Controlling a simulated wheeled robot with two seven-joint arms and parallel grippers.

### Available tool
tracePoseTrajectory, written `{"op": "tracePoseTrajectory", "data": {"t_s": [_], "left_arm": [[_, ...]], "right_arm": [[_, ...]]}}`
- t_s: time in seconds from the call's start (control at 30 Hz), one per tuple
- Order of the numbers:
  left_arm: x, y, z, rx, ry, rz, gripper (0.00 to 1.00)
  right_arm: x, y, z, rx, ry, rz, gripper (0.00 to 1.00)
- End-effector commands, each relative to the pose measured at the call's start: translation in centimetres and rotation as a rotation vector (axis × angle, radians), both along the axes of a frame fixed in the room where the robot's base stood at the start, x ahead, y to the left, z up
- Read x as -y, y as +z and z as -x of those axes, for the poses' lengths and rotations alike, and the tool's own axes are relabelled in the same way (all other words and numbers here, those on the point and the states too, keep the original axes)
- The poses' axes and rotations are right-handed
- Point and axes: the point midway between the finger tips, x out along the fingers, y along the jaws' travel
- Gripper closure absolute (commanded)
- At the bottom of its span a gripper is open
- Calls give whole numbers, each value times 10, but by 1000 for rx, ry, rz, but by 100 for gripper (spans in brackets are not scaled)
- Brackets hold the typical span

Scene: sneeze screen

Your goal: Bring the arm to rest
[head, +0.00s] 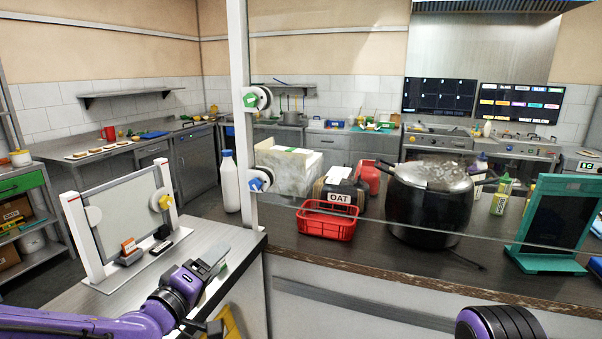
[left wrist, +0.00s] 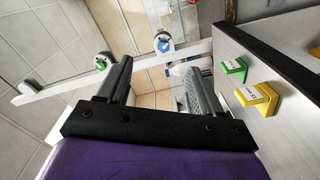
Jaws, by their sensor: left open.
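My left gripper (head: 212,266) is open and empty, held over the grey counter (head: 225,240) at the lower left of the head view. In the left wrist view the two fingers (left wrist: 157,85) stand wide apart with nothing between them. My right gripper is out of view; a purple and black part at the bottom right of the head view looks like my right arm. The sneeze screen's white post (head: 240,100) carries a green-marked knob (head: 252,99) and a blue-marked knob (head: 258,180). These knobs also show beyond the fingers in the left wrist view (left wrist: 163,42).
A small white-framed panel (head: 125,215) stands on the left counter, with an orange-topped block (head: 129,246) before it. A green block (left wrist: 233,68) and yellow block (left wrist: 258,97) lie right of the fingers. A red basket (head: 327,222) and black pot (head: 428,205) stand behind the clear screen.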

Motion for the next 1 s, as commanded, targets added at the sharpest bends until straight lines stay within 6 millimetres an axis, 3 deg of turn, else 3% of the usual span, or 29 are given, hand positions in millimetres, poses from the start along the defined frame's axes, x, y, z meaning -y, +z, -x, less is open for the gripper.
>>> {"op": "tracePoseTrajectory", "data": {"t_s": [0.37,0.57,0.67,0.77,0.9,1.0], "left_arm": [[-6,-83,10,-162,42,-67,34],[-15,-162,32,-320,80,-144,34],[-22,-213,54,-427,102,-204,34],[-35,-278,92,-570,129,-294,34],[-64,-370,176,-811,163,-477,34],[-88,-415,242,-965,172,-622,34]], "right_arm": [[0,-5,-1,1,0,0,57],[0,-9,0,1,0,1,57],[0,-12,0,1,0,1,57],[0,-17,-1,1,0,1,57],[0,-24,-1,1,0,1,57],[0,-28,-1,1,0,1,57]]}}
